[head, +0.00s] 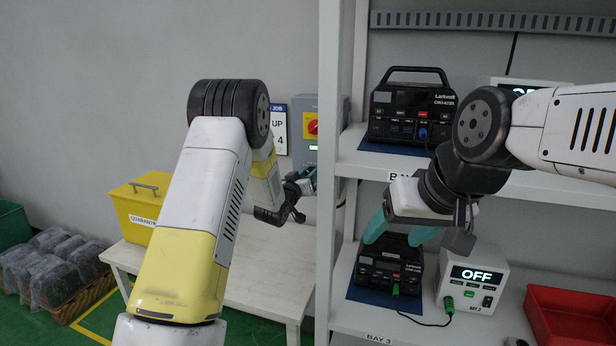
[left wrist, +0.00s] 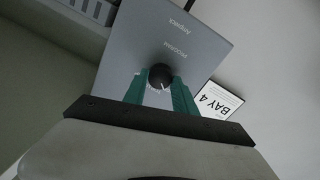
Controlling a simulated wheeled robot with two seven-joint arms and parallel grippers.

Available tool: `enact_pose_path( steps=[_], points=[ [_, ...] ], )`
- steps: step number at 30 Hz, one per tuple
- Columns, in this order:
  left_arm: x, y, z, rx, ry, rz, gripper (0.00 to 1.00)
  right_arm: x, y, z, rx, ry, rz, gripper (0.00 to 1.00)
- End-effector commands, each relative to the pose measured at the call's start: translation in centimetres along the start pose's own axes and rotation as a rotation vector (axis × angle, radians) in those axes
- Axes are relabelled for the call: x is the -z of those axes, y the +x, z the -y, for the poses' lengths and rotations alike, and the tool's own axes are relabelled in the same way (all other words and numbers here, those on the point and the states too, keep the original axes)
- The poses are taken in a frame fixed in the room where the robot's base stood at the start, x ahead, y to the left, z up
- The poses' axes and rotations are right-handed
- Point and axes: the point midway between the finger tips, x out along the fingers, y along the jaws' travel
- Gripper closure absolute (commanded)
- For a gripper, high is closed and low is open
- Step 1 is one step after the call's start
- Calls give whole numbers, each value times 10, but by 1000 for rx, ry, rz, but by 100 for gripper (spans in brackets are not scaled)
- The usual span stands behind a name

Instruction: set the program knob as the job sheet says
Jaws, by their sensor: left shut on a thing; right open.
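The black program knob (left wrist: 160,76) sits on a grey panel (left wrist: 163,40) marked PROGRAM in the left wrist view. My left gripper's teal fingers (left wrist: 160,92) are shut on the knob, one on each side. A white pointer line shows on the knob; the setting marks are too small or hidden to read. In the head view my left gripper (head: 305,178) is low on the wall's grey control box (head: 318,104). The job sheet (head: 280,130) hangs left of that box, partly hidden by my arm; it also shows in the left wrist view (left wrist: 216,101), reading BAY 4. My right gripper (head: 402,228) is open and empty before the rack.
A rack post (head: 328,60) stands close right of the control box. The rack (head: 480,185) holds black power stations (head: 412,112) and a meter reading OFF (head: 472,285). A red bin (head: 575,315) is lower right. A yellow bin (head: 135,210) stands on the table (head: 265,265).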

Motion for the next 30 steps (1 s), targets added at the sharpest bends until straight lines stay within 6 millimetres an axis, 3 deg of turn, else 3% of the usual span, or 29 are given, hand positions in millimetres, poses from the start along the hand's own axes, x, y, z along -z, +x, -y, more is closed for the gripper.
enact_pose_path(
  steps=[11, 30],
  points=[
    [1, 0, -1, 1, 114, 6, 100, 0, 0, 0, 0, 0, 0, 36],
    [1, 0, -3, 11, 649, 40, 100, 0, 0, 0, 0, 0, 0, 36]
  ],
)
